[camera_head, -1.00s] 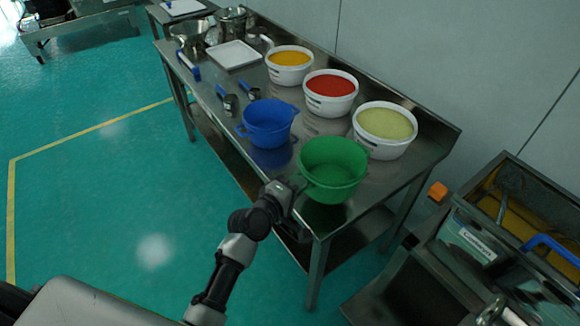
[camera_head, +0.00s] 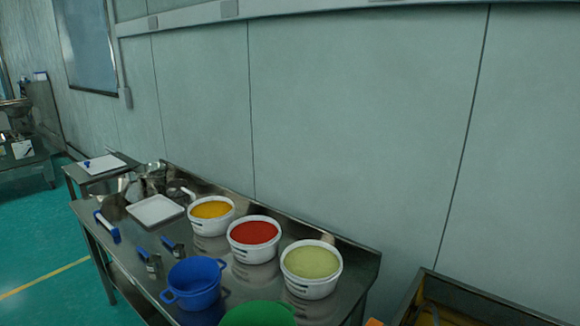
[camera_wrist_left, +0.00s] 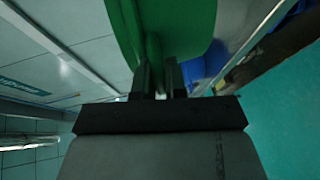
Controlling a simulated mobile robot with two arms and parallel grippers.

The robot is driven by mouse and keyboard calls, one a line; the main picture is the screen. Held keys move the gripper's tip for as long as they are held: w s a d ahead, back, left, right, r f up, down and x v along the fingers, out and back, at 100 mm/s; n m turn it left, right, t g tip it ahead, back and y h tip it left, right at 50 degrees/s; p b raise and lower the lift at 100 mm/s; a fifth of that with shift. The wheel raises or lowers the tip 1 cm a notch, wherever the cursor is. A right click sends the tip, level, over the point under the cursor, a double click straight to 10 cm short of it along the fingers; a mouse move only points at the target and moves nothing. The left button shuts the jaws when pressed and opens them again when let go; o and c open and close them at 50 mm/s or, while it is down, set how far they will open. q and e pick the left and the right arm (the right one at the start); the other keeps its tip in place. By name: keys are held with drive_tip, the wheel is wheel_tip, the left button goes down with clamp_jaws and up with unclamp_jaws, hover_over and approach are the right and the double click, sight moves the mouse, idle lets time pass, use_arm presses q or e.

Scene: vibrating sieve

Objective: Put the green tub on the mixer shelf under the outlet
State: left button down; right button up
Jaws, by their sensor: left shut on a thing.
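The green tub (camera_head: 258,314) shows only its upper rim at the bottom edge of the head view, at the near end of the steel table. In the left wrist view the green tub (camera_wrist_left: 180,28) fills the top middle. My left gripper (camera_wrist_left: 158,72) is shut on it, with its two dark fingers at the tub's wall. My left arm is out of the head view, and my right gripper shows in neither view. The mixer shelf and the outlet cannot be made out.
The steel table (camera_head: 345,290) holds a blue tub (camera_head: 193,283) beside the green one. White tubs of yellow (camera_head: 211,216), red (camera_head: 254,239) and pale green (camera_head: 311,268) material stand behind. A white tray (camera_head: 156,210) lies farther left. A machine (camera_head: 470,312) stands at the lower right.

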use_arm(q)
drive_tip(key=s+a+r+n+y+b, duration=0.1)
drive_tip(key=s+a+r+n+y, duration=0.1)
drive_tip(key=s+a, duration=0.4)
wheel_tip(320, 180, up, 3)
drive_tip(key=shift+s+f+n+y, duration=0.1)
drive_tip(key=shift+s+n+y, duration=0.4)
drive_tip(key=shift+y, duration=0.4)
drive_tip(key=shift+f, duration=0.15)
